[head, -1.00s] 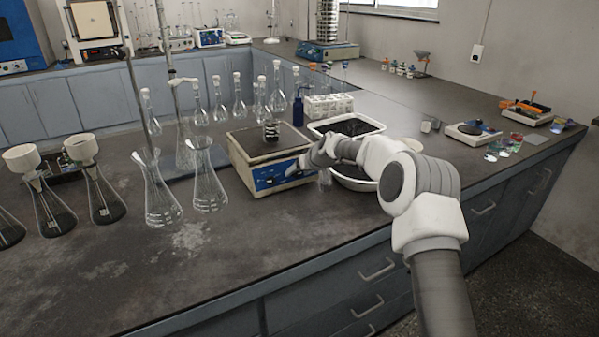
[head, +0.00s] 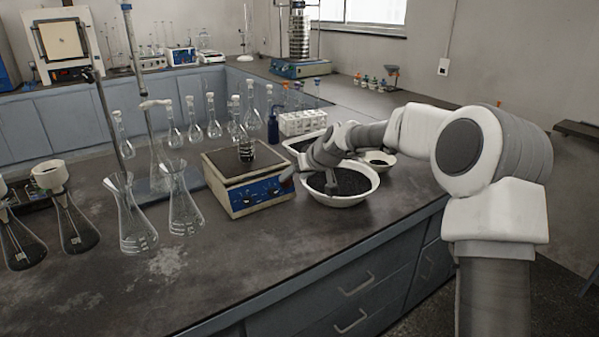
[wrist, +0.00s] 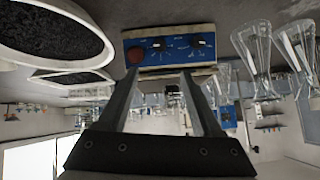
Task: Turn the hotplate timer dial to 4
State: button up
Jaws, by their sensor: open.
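The hotplate (head: 231,202) is a cream box with a blue front panel, standing on the dark bench in the head view. In the wrist view its blue panel (wrist: 180,57) appears upside down, with a red knob (wrist: 134,55) and two dark dials, one left (wrist: 158,45) and one right (wrist: 199,43). I cannot read the numbers or tell which dial is the timer. My gripper (wrist: 160,74) is open and empty, its fingers pointing toward the panel without visible contact. In the head view my gripper (head: 287,179) is by the panel's right end.
A small dark-filled glass (head: 246,151) stands on the hotplate. A white bowl of dark grains (head: 345,200) lies under my wrist. Conical flasks (head: 138,225) stand left of the hotplate. A blue bottle (head: 273,128) and white rack (head: 302,124) are behind. The bench front is clear.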

jog(key=shift+v, duration=1.1)
jog(key=s+d+r+m+g+h+p, duration=0.1)
jog(key=s+d+r+h+p, duration=0.15)
jog(key=s+r, duration=0.65)
jog(key=s+d+r+h+p, duration=0.2)
jog(key=s+d+r+p, duration=0.25)
jog(key=s, duration=0.75)
jog(key=s+d+r+m+p, duration=0.1)
jog(key=s+d, duration=0.1)
jog(key=s, duration=0.5)
jog(key=s+d+r+m+p, duration=0.1)
jog(key=s+d+p, duration=0.1)
jog(key=s, duration=0.6)
jog(key=s+d+r+m+h+p, duration=0.1)
jog(key=s+d+m, duration=0.1)
jog(key=s, duration=0.5)
jog(key=shift+s+d+g, duration=0.3)
jog(key=shift+d+g, duration=0.1)
jog(key=shift+d, duration=0.45)
